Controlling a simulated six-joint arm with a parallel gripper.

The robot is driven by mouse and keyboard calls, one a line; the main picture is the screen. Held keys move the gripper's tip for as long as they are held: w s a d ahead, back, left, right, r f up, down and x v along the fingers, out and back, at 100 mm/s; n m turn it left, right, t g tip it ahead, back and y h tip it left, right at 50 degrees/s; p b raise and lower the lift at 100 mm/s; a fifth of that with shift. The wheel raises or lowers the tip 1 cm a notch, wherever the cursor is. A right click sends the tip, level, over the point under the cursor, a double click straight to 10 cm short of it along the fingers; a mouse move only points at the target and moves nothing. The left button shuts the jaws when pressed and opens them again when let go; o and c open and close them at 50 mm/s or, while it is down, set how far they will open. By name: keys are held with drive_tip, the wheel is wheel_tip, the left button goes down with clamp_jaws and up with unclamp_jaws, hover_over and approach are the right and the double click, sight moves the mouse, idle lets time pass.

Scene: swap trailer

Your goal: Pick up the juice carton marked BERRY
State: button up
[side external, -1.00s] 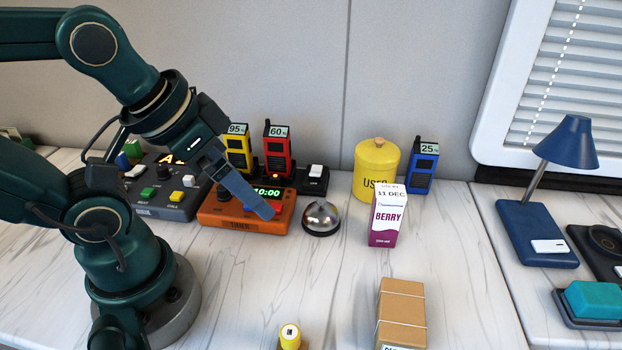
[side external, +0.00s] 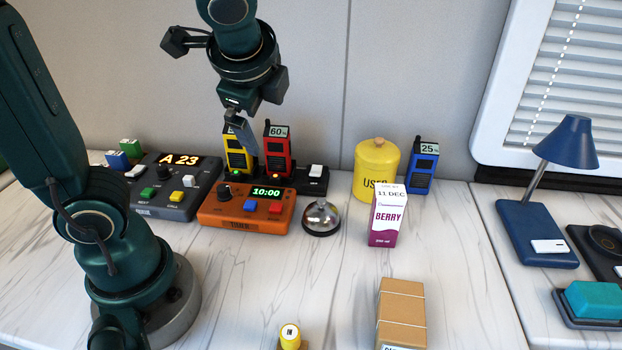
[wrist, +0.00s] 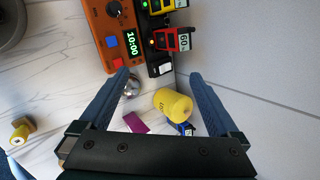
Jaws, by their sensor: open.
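The BERRY juice carton (side external: 385,222) stands upright on the marble-patterned table in the side view, white on top and purple below, marked 11 DEC. In the wrist view a purple part of it (wrist: 137,123) shows low between the fingers, the rest hidden by the gripper body. My gripper (side external: 238,125) is raised above the back of the table, in front of the yellow radio, to the left of the carton and well apart from it. In the wrist view my gripper (wrist: 158,82) has its two blue fingers spread wide with nothing held.
A yellow lidded canister (side external: 375,168) stands close behind the carton, with a blue radio (side external: 421,166) beside it. A silver bell (side external: 321,217) and an orange timer (side external: 235,216) sit to its left. A tied brown parcel (side external: 401,312) lies in front.

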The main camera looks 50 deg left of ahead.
drive_tip(key=w+d+m+y, duration=0.2)
drive_tip(key=w+m, duration=0.3)
drive_tip(key=w, duration=0.2)
drive_tip(key=m+t+y, duration=0.3)
drive_tip(key=m+t, duration=0.1)
drive_tip(key=m, duration=0.3)
hover_over(391, 202)
drive_tip(key=w+a, duration=0.1)
drive_tip(key=a, duration=0.3)
wheel_tip(391, 202, down, 7)
drive_tip(key=shift+w+a+r, duration=0.1)
drive_tip(key=shift+w, duration=0.05)
drive_tip(key=d+f+m, duration=0.2)
drive_tip(key=f, duration=0.1)
drive_tip(key=s+d+f+m, duration=0.1)
drive_tip(key=d+f, duration=0.1)
drive_tip(key=shift+f+t+h, duration=0.1)
drive_tip(key=shift+t+h, duration=0.2)
drive_tip(key=shift+t, duration=0.1)
drive_tip(key=shift+x, duration=2.4)
drive_tip(key=shift+f, duration=0.1)
clamp_jaws()
